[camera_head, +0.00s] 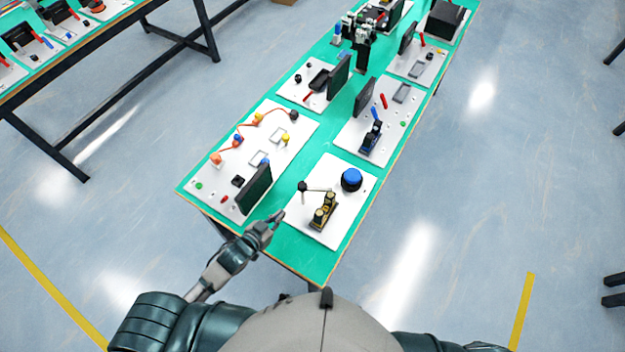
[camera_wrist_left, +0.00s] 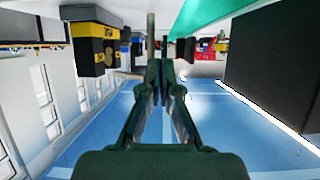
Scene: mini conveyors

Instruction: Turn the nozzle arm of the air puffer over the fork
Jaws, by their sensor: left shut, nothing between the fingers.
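On the white board (camera_head: 309,226) nearest me, the air puffer has a round blue top on a black base (camera_head: 351,180). A thin nozzle arm (camera_head: 318,189) runs right from a small dark post (camera_head: 303,186) toward the puffer. The black and yellow fork (camera_head: 323,211) stands in front of that arm; black and yellow blocks also show at upper left in the left wrist view (camera_wrist_left: 95,45). My left gripper (camera_head: 277,217) is shut and empty at the board's left edge, left of the fork and apart from the post. Its fingers (camera_wrist_left: 161,72) show close together. My right gripper is out of view.
A dark upright panel (camera_head: 255,189) stands on the neighbouring board, just left of my left gripper. Other boards with devices lie farther along the green table (camera_head: 290,245). The green strip between the two near boards is clear.

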